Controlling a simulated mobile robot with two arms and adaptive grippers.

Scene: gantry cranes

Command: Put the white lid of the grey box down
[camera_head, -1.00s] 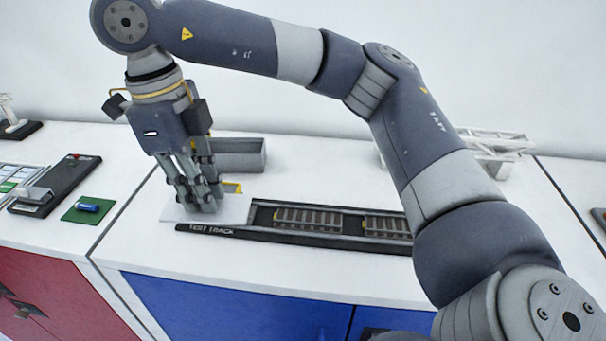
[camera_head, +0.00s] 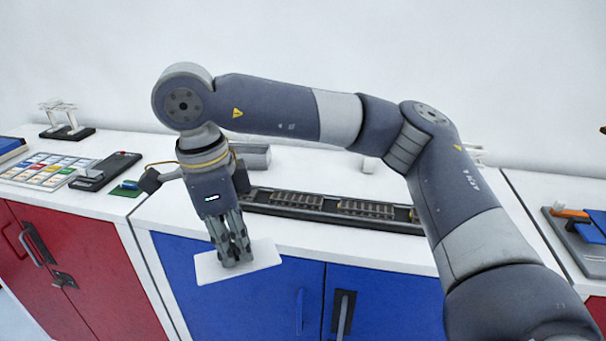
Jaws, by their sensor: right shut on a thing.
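The white lid (camera_head: 262,256) is a flat white plate in my right gripper (camera_head: 235,256). The fingers point down and are shut on it near its middle. The lid is held in front of the blue cabinet doors, seen against them below the counter's front edge. The grey box (camera_head: 257,156) stands on the white counter (camera_head: 330,162), behind my right gripper and partly hidden by it. My left gripper is not in view.
A black test track (camera_head: 330,208) with rail pieces lies along the counter. To the left are a keypad panel (camera_head: 45,170), a black device (camera_head: 103,172) and a green mat (camera_head: 124,190). A tray with blue and orange parts (camera_head: 580,229) is at the right.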

